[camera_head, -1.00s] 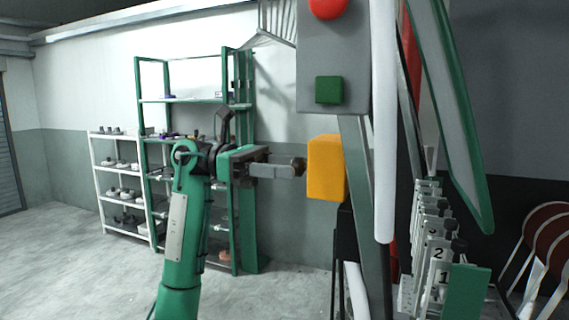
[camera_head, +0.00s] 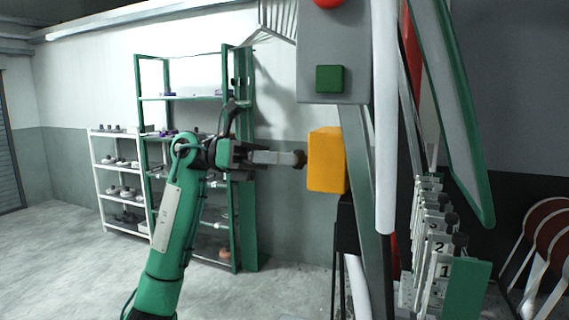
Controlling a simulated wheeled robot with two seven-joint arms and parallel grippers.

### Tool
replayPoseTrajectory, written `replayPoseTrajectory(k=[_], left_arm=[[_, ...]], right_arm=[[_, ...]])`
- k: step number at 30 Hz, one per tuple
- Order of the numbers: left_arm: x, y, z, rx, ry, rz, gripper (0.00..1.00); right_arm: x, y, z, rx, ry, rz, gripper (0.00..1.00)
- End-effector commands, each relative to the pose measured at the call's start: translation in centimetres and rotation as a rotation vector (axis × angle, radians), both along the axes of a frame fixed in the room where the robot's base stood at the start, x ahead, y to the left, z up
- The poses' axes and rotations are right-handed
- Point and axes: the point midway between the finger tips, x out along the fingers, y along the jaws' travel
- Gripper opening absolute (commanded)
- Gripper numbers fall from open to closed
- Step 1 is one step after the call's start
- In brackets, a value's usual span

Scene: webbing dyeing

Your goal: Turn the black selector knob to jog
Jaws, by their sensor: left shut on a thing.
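My left gripper (camera_head: 292,158) reaches in from the left at the end of my green arm. Its fingers point right and are shut on a small dark knob (camera_head: 300,159), the black selector knob, on the left side of a yellow box (camera_head: 327,161). The knob is mostly covered by the fingers, and its pointer and any jog marking cannot be read. The yellow box is fixed beside a grey post, below a grey control panel (camera_head: 338,50) with a red button (camera_head: 328,3) and a green button (camera_head: 330,78). My right gripper is out of view.
A green rack (camera_head: 248,180) and a white shelf (camera_head: 100,185) with small items stand behind my left arm. Numbered levers (camera_head: 440,250) and a green-edged panel (camera_head: 450,110) are to the right. Open floor (camera_head: 60,260) lies at the left.

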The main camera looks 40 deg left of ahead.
Motion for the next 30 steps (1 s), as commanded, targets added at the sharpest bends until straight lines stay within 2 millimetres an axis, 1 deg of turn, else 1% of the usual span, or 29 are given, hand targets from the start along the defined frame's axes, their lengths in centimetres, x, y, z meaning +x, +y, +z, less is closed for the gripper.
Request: replayPoseTrajectory(k=[6,14,23,30], left_arm=[[0.0,0.1,0.0,-0.047,0.202,0.005,0.08],[0.0,0.1,0.2,-0.106,0.441,0.005,0.08],[-0.1,0.1,0.3,-0.173,0.718,0.004,0.08],[-0.1,0.1,0.4,-0.225,0.932,0.003,0.08]], right_arm=[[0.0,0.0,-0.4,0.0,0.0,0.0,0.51],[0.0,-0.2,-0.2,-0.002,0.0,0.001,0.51],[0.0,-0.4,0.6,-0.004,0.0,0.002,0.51],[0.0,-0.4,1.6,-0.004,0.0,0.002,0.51]])
